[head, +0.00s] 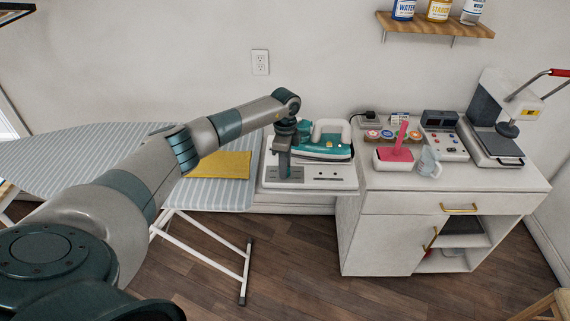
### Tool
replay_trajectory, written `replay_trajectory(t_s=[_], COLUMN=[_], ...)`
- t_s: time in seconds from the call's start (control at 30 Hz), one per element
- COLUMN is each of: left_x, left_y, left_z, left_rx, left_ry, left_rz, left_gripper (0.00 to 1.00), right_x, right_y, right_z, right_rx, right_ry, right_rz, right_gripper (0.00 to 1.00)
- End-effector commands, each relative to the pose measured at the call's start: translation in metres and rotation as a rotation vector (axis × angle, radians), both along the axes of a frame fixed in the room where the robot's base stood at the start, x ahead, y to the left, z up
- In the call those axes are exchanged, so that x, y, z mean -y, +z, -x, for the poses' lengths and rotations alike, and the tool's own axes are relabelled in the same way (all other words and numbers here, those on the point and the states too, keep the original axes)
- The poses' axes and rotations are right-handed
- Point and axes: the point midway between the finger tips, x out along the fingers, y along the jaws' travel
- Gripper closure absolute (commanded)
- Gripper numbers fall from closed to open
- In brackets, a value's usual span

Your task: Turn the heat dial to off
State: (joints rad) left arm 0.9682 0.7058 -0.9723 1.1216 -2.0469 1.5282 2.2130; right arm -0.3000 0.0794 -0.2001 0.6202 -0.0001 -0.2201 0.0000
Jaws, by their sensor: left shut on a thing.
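The white iron station (318,186) sits at the left of the cabinet, with a teal and white iron (325,145) resting on it. Its sloped front panel has small dark markings on the right part. My left gripper (284,175) points down at the left part of this panel, in front of the iron. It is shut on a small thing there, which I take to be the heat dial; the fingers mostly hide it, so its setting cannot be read. My right gripper is not in view.
A striped ironing board (95,150) with a yellow cloth (220,165) is at left. On the white cabinet (390,220) are a white box with a pink upright piece (393,158), a small jug (429,162), a control box (443,137) and a heat press (495,140).

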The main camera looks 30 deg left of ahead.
Motion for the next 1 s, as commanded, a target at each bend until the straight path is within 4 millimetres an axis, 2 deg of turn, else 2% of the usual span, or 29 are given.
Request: replay_trajectory(t_s=[0.03,0.5,0.7,1.0], left_x=[-0.002,-0.002,-0.002,-0.003], left_y=[0.005,0.005,0.004,0.003], left_z=[-0.002,-0.002,-0.002,-0.002], left_rx=[0.006,0.006,0.006,0.007], left_ry=[0.048,0.455,0.556,0.608], left_rz=[-0.001,-0.001,-0.001,-0.001], left_gripper=[0.94,0.94,0.94,0.94], right_x=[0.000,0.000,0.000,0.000], right_y=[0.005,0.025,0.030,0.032], right_z=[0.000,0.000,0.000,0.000], right_rx=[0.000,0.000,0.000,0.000], right_ry=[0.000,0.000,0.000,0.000], right_rz=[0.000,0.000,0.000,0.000], right_gripper=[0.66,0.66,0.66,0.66])
